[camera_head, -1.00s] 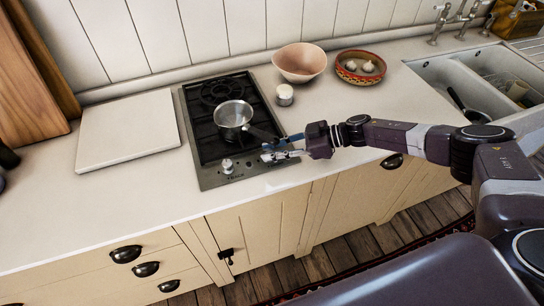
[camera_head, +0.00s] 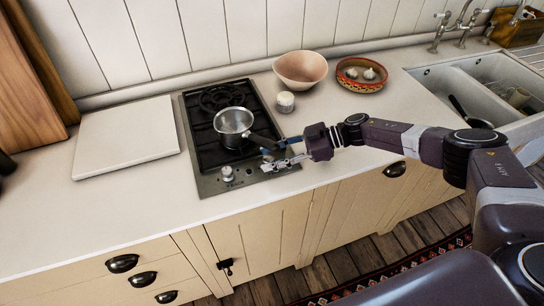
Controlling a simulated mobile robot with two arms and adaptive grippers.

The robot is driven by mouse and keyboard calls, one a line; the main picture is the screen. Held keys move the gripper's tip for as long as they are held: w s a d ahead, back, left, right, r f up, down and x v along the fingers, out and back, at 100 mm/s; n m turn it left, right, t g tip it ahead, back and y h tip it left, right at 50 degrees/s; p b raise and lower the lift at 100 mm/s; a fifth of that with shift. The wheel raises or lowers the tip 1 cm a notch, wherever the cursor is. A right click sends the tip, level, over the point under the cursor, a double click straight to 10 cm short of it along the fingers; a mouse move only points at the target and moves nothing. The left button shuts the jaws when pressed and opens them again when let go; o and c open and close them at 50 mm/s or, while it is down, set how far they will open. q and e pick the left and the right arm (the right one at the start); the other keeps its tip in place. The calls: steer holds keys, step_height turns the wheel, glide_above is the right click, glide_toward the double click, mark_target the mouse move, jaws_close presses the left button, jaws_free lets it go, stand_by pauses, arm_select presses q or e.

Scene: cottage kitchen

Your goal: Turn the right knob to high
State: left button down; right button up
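The cooktop (camera_head: 205,184) is a dark two-burner hob with a steel front panel set in the counter. Its left knob (camera_head: 227,174) shows clearly at the front. The right knob (camera_head: 268,156) is mostly hidden by my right gripper, and its setting cannot be read. My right gripper (camera_head: 270,158) reaches in from the right, low over the panel's right side. Its fingers look apart, one on the far side and one on the near side of the right knob; contact is unclear. My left gripper is not in view.
A saucepan (camera_head: 233,122) stands on the hob, its dark handle pointing toward my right gripper. A white board (camera_head: 125,135) lies left. The front counter is clear.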

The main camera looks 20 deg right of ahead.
steer(key=shift+d, duration=0.2)
steer(key=v, duration=1.1)
steer(key=shift+s+d+r, duration=0.1)
steer(key=shift+d+r, duration=0.15)
steer(key=shift+r, duration=0.05)
steer(key=shift+f, duration=0.1)
